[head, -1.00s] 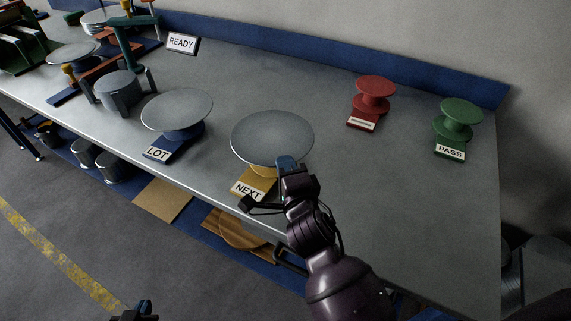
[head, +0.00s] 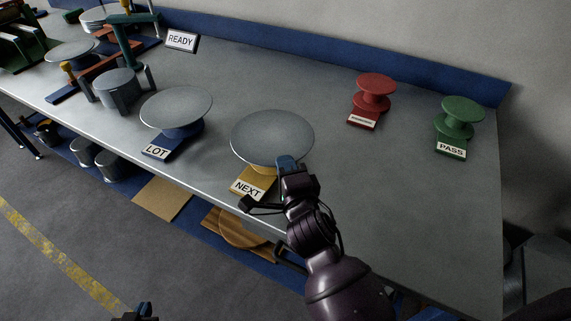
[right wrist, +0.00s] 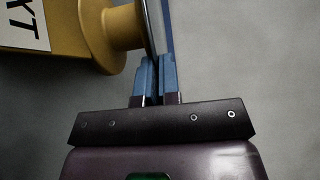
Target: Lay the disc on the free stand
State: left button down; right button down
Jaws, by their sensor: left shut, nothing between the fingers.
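A grey disc (head: 272,136) lies flat on the yellow stand (head: 262,181) labelled NEXT, near the table's front edge. My right gripper (head: 287,164) is at its near right rim. In the right wrist view the disc (right wrist: 154,25) is edge-on and its rim runs between the blue fingers (right wrist: 156,75), which look closed on it. A red stand (head: 373,92) with a small unreadable label and a green stand (head: 459,118) labelled PASS both have bare tops. My left gripper (head: 142,311) is shut and empty at the bottom edge, off the table.
Another grey disc (head: 176,106) lies on the blue LOT stand (head: 168,147). A grey cylinder (head: 118,88) and fixtures crowd the table's left part. A READY sign (head: 181,41) stands behind. The tabletop (head: 400,190) is clear in front of the red and green stands.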

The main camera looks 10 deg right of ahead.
jog(key=shift+f, duration=0.25)
jog(key=c, duration=1.2)
grip_release()
jog(key=shift+c, duration=0.2)
jog(key=shift+s+d+b, duration=0.15)
jog(key=shift+s+d, duration=0.1)
jog(key=shift+s, duration=1.55)
jog(key=shift+s+d+b, duration=0.2)
jog(key=shift+s, duration=1.6)
jog(key=shift+s+d+b, duration=0.15)
jog(key=shift+s+d, duration=0.1)
jog(key=shift+s, duration=1.55)
jog(key=shift+s, duration=0.1)
